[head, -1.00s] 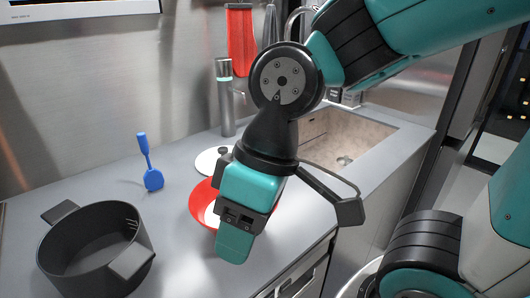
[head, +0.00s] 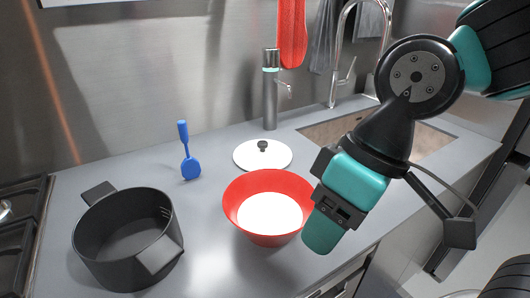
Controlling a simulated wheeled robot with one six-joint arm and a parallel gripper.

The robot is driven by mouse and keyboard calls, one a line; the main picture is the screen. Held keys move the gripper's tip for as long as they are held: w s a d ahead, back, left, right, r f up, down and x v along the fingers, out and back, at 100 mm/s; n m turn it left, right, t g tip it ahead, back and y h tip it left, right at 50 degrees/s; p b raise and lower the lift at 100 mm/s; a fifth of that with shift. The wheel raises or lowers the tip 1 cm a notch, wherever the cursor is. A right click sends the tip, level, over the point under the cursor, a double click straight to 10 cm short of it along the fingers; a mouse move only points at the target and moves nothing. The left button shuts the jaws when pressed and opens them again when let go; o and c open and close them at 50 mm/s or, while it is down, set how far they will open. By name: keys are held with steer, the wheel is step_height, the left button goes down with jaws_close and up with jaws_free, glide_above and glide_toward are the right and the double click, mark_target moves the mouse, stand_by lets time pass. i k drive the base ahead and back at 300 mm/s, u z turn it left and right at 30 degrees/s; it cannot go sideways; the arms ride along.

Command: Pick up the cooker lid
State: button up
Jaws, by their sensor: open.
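The cooker lid (head: 251,155) is a white disc with a black knob in its middle. It lies flat on the grey counter in the head view, behind a red bowl (head: 238,205). A dark grey cooker pot (head: 92,228) stands open and empty at the left front. My gripper (head: 322,234) is to the right of the red bowl, pointing down, and apart from the lid. It is open, with nothing seen in it, though the gap between its fingers is largely hidden from this side.
A blue spatula (head: 189,165) stands left of the lid. The sink (head: 425,143) is at the right, the hob (head: 20,235) at the left edge. The counter between pot and bowl is clear.

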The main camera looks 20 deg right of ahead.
mark_target(257, 154)
steer(key=z, duration=0.05)
steer(key=k, duration=0.5)
steer(key=u, duration=2.95)
steer(key=k, duration=1.35)
steer(key=z, duration=1.55)
steer(key=i, duration=1)
